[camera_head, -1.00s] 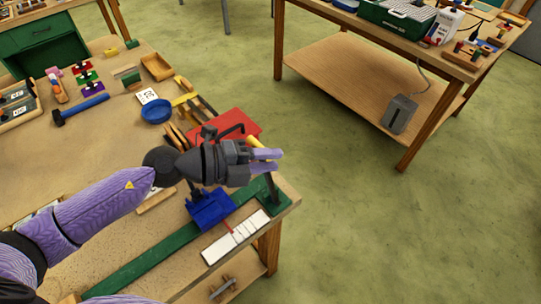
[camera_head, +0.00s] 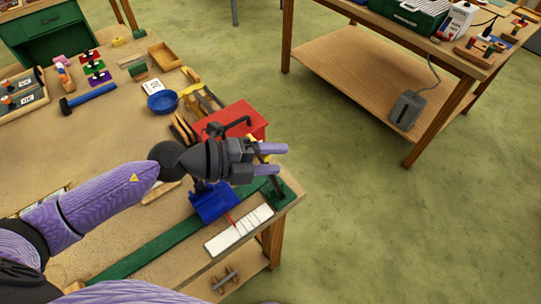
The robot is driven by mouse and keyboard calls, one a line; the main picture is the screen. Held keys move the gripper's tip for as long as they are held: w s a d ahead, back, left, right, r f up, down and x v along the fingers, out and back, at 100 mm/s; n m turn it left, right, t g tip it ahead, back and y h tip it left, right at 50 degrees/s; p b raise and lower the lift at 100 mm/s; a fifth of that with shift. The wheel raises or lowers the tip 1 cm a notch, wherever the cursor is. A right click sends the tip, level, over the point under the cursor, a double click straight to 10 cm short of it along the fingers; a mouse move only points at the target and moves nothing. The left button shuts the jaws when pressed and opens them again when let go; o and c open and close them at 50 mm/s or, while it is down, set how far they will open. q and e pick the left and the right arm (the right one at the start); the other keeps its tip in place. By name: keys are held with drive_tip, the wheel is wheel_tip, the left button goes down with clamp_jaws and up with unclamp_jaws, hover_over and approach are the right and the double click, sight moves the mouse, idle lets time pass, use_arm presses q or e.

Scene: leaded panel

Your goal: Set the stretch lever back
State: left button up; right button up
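The stretch lever (camera_head: 277,187) is a dark bar rising from a green base at the table's front right corner. Its yellow handle (camera_head: 252,137) shows just past my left gripper, which hides much of the bar. My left gripper (camera_head: 272,160) is at the lever, with its two purple fingers apart. I cannot tell whether the lever lies between the fingers or behind them. A blue block (camera_head: 213,201) sits on the long green rail (camera_head: 155,248) below the gripper. A red pointer (camera_head: 231,219) reaches from it to a white scale strip (camera_head: 240,231). My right gripper is out of view.
A red box (camera_head: 238,116) stands just behind the gripper. A blue bowl (camera_head: 162,102), wooden tools and a blue hammer (camera_head: 88,100) lie farther back on the table. Open floor lies to the right, before another bench (camera_head: 370,75).

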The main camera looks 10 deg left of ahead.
use_arm(q)
drive_tip(key=b+v, duration=0.1)
drive_tip(key=v, duration=0.9)
